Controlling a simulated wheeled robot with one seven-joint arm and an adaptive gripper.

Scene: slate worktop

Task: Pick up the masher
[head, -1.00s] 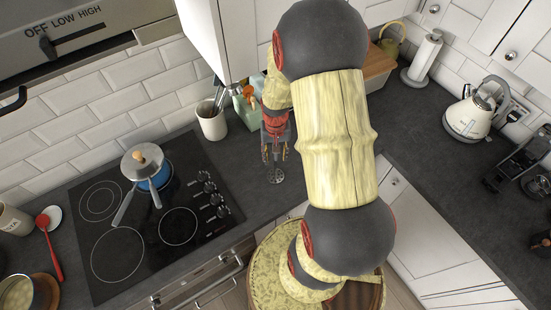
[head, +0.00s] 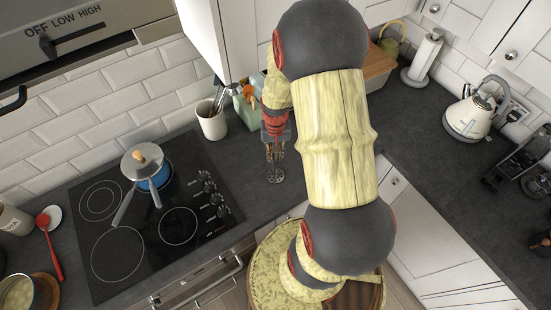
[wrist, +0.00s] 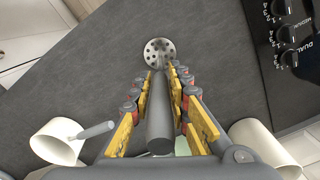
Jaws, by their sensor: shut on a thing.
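The masher (wrist: 159,118) has a grey handle and a round perforated metal head, which shows at the top of the wrist view. Its head also shows in the head view (head: 275,176), low over or on the slate worktop beside the hob. My gripper (wrist: 163,85) is shut on the masher's handle, with the yellow finger pads on both sides of it. In the head view my gripper (head: 275,148) points down and my arm hides part of the area to its right. I cannot tell whether the masher head touches the worktop.
A black hob (head: 130,240) with a blue lidded pan (head: 155,178) lies to the left. A white utensil crock (head: 213,124) and a green container (head: 247,112) stand close behind my gripper. A kettle (head: 470,115) stands far right. The worktop right of my arm is partly clear.

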